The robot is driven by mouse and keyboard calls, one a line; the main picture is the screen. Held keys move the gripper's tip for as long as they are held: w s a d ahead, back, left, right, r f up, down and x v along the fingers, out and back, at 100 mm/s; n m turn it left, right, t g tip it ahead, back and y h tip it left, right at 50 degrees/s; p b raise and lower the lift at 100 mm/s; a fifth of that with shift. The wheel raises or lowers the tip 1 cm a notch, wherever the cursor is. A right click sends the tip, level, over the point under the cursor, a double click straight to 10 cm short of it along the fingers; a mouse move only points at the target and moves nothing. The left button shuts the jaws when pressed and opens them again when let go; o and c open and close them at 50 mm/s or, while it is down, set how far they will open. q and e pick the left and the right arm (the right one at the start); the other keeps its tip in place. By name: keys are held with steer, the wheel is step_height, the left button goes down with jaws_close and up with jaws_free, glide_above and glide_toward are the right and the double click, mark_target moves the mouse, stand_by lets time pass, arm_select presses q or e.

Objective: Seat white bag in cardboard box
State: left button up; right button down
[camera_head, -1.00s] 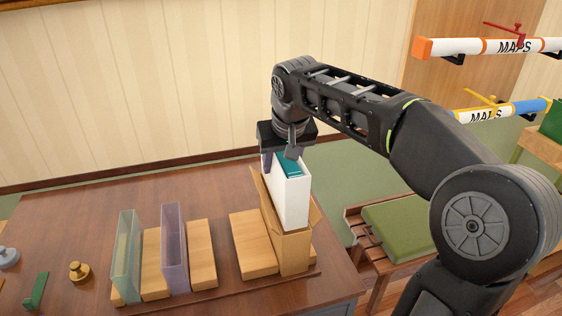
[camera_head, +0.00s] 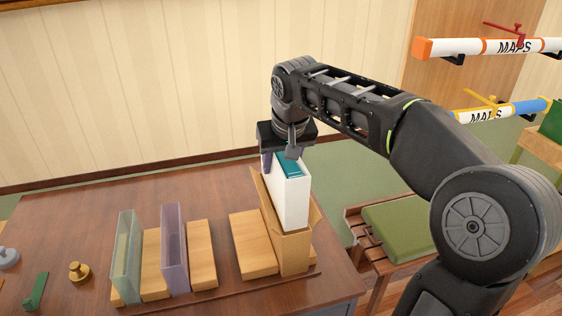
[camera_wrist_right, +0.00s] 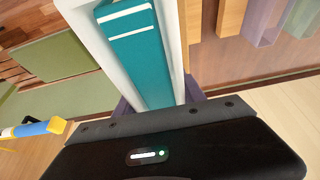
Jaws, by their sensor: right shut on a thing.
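The white bag (camera_head: 291,201) stands upright, its lower part inside the open cardboard box (camera_head: 295,252) on the table. A teal item with white stripes shows in the bag's open top; it fills much of the right wrist view (camera_wrist_right: 138,52). My right gripper (camera_head: 281,160) is shut on the bag's upper end, above the box. In the right wrist view the white bag (camera_wrist_right: 88,40) runs up from between the purple fingers. The box walls hide the bag's bottom, so I cannot tell whether it touches the box floor. My left gripper is not in view.
Wooden blocks (camera_head: 252,245) stand left of the box, with a purple clear holder (camera_head: 174,250) and a green clear holder (camera_head: 126,257) further left. A brass weight (camera_head: 79,272) lies near them. A bench with a green cushion (camera_head: 399,229) is right of the table.

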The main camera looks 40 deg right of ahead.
mark_target(282, 174)
stand_by(0.8)
steer(key=shift+f+b, duration=0.35)
steer(key=shift+f+b, duration=2.3)
steer(key=shift+f, duration=0.5)
steer(key=c, duration=0.6)
jaws_free()
steer(key=shift+f, duration=0.15)
steer(key=v, duration=0.8)
